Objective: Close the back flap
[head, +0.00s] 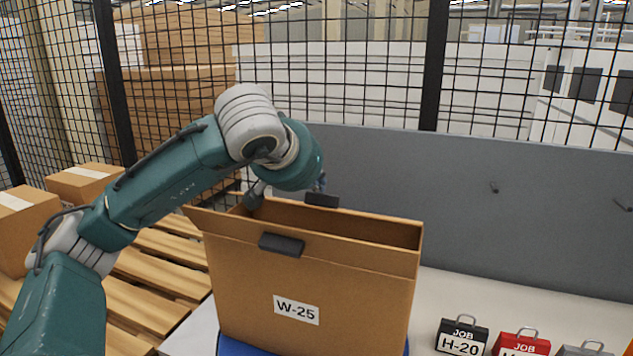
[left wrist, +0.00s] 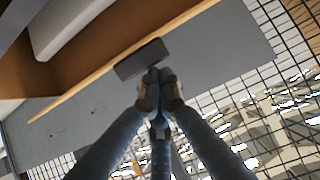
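An open brown cardboard box (head: 245,285) labelled W-25 stands on the table, with a dark tab (head: 282,244) on its front. The back flap's dark tab (head: 322,200) shows at the box's far edge. In the left wrist view that tab (left wrist: 140,60) sits on the edge of a brown cardboard panel (left wrist: 100,62). My left gripper (head: 322,183) is behind the far edge, mostly hidden by my wrist. In the left wrist view my left gripper (left wrist: 159,74) has its fingertips together, at or touching the tab; I see no grip on it. My right gripper is out of view.
A black case (head: 462,336) marked H-20, a red case (head: 521,343) and a grey case stand right of the box. A grey panel (head: 470,190) and mesh fence rise behind. Wooden pallets (head: 150,295) with cartons are at left.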

